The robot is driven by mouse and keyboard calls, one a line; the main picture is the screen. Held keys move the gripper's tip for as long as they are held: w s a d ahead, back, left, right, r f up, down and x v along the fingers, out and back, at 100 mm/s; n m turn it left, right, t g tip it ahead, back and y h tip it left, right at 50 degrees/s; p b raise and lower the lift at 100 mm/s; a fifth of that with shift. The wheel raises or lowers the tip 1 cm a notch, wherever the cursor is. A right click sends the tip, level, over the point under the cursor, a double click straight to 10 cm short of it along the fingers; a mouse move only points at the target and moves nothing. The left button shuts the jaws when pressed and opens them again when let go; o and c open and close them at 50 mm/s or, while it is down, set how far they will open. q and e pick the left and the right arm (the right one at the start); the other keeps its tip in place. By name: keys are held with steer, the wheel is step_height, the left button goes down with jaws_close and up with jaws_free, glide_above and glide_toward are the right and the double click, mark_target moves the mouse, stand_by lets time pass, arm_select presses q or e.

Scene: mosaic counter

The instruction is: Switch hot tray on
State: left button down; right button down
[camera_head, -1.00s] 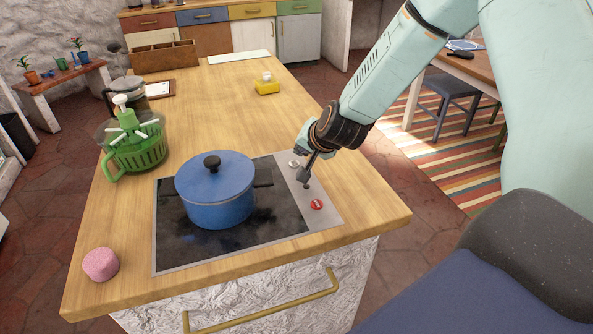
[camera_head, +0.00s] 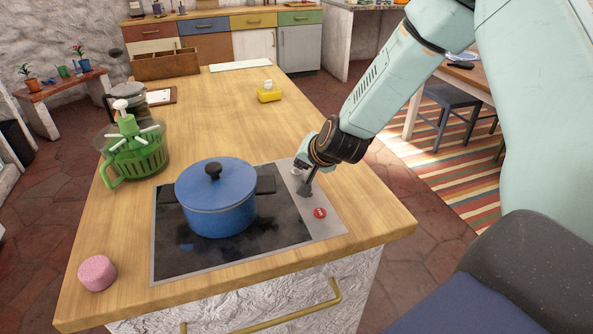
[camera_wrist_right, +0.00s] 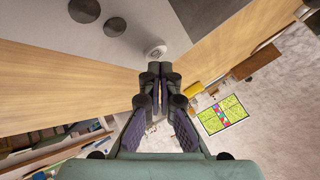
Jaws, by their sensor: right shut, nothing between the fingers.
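The hot tray (camera_head: 270,245) is a black glass plate with a silver control strip (camera_head: 332,228) on its right side, set in the wooden counter. On the strip are a red round button (camera_head: 320,213) and a small whitish knob (camera_head: 296,171). A blue lidded pot (camera_head: 218,210) stands on the glass. My right gripper (camera_head: 304,192) points down at the strip, between knob and button, shut and empty. In the right wrist view its fingertips (camera_wrist_right: 160,70) are together just below a whitish round knob (camera_wrist_right: 155,49); I cannot tell whether they touch anything. My left gripper is out of view.
A green-and-clear food processor (camera_head: 135,155) stands left of the hot tray. A pink round item (camera_head: 97,273) lies at the front left corner. A yellow item (camera_head: 268,94) and a wooden box (camera_head: 165,65) are farther back. The counter's middle is clear.

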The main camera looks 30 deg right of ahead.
steer(key=shift+s+r, duration=0.1)
steer(key=shift+s, duration=0.05)
steer(key=shift+w, duration=0.25)
steer(key=shift+s, duration=0.1)
steer(key=shift+s, duration=0.15)
steer(key=shift+f, duration=0.5)
steer(key=shift+r, duration=0.4)
